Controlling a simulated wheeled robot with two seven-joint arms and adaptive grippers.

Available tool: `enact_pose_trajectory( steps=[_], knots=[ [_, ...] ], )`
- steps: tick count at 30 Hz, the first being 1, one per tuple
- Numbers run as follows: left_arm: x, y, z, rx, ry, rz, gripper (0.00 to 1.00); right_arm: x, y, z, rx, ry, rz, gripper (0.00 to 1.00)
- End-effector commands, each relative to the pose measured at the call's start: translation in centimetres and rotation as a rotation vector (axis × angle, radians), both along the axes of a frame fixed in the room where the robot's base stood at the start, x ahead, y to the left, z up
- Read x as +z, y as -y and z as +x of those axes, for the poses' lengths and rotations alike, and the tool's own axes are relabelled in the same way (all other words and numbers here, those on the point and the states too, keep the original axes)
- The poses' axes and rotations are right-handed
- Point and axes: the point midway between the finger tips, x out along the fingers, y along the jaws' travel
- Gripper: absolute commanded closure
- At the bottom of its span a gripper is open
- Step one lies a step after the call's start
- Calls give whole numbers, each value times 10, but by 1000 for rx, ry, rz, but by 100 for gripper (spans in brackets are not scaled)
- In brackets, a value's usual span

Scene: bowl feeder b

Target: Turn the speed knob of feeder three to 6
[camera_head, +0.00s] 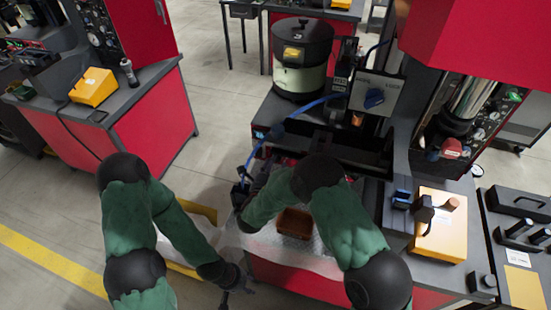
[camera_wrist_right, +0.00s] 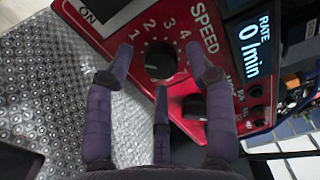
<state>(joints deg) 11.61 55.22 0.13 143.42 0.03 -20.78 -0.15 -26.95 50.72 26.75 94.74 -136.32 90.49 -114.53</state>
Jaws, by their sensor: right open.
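The speed knob (camera_wrist_right: 160,59) is a black round knob on a red control panel (camera_wrist_right: 92,14) in the right wrist view. The word SPEED and the numbers 1 to 4 show beside it; higher numbers and its setting cannot be read. My right gripper (camera_wrist_right: 162,72) is open, with its purple-grey fingers spread around the knob. Whether a finger touches it I cannot tell. In the head view the panel and knob are not clearly visible near my right arm. My left gripper (camera_head: 238,282) is low in the head view, small and dark, its opening unclear.
A second black knob (camera_wrist_right: 193,106) sits close to the right finger. A display (camera_wrist_right: 256,42) reads RATE 0/min. A textured metal surface (camera_wrist_right: 60,95) lies left of the panel. In the head view, an orange-brown bin (camera_head: 294,223) stands beside my right arm.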

Motion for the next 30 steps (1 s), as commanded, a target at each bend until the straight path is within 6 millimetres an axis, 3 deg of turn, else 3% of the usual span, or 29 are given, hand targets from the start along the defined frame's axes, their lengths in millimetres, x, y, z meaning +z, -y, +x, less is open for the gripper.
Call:
enact_pose_trajectory(
  steps=[11,17,30],
  knots=[
    [0,0,0,0,-1,0,60,0,1,3,2,0,0,45],
    [0,0,0,0,-1,0,60,0,1,3,2,0,0,99],
    [-7,0,0,0,0,0,60,-1,1,3,1,17,55,100]
  ],
)
